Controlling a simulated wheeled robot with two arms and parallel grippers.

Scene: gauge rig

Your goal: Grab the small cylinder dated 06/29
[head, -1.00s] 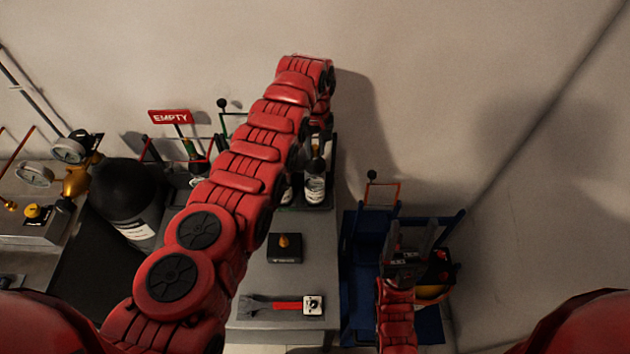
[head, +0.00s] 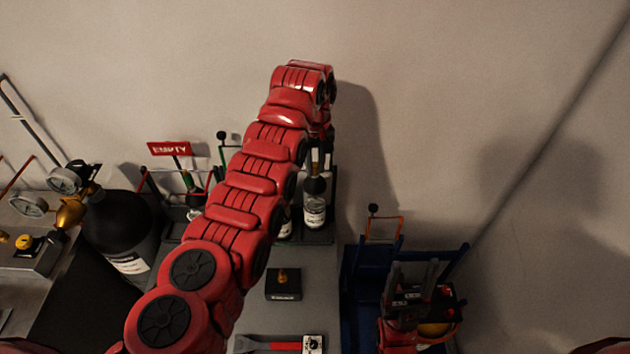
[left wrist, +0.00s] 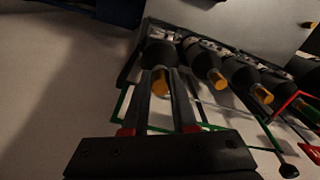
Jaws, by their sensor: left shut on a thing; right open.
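Small cylinders with dark shoulders, orange valves and white labels stand in a row in a rack (head: 325,238) by the wall. My left gripper (head: 317,155) is shut on the valve of the end cylinder (head: 314,212). In the left wrist view the fingers (left wrist: 161,80) straddle that orange valve, with the cylinder's dark shoulder (left wrist: 160,53) beyond. The cylinder looks upright; whether its base touches the rack I cannot tell. Its label date is too small to read. My arm hides most other cylinders in the head view. My right gripper (head: 412,275) is open at the lower right.
A red EMPTY sign (head: 169,148) and a large black cylinder (head: 115,225) are at left. A small black block with a brass knob (head: 283,290) and a red-handled tool (head: 270,346) lie on the grey bench. A blue cart (head: 360,290) is near my right gripper.

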